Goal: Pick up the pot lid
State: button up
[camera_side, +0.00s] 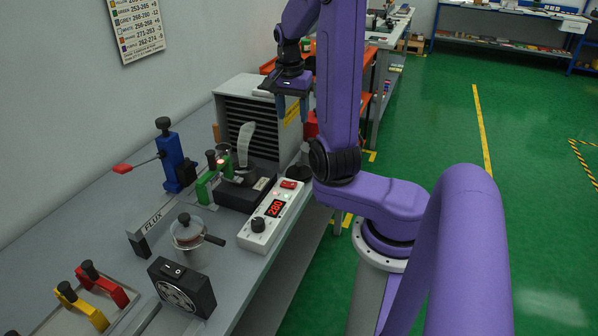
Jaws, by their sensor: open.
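A small metallic pot (190,254) with a dark side handle stands on the grey bench, left of centre. A pale lid (187,232) with a dark knob appears to sit on top of it. A dark round disc (299,173) lies farther back near the bench's right edge; I cannot tell whether it is another lid. My gripper (292,110) is open, fingers pointing down, in front of the grey louvred box in the picture. It is well behind and above the pot, apart from it, and I see nothing between its fingers.
A black fan unit (182,288) stands just in front of the pot, and a FLUX-marked holder (152,229) to its left. A white controller reading 280 (273,214) is to the right. A blue stand (174,161), louvred box (262,122) and yellow and red-handled tools (83,307) surround it.

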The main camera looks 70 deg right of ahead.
send_over(299, 164)
jog(key=a, duration=0.1)
notch_tip(299, 164, down, 12)
jog(key=shift+d+f, duration=0.2)
jog(key=shift+f, duration=0.65)
jog(key=shift+d+f, duration=0.15)
jog(key=shift+f, duration=0.75)
jog(key=shift+d+f, duration=0.2)
jog(key=shift+f, duration=0.65)
grip_shut()
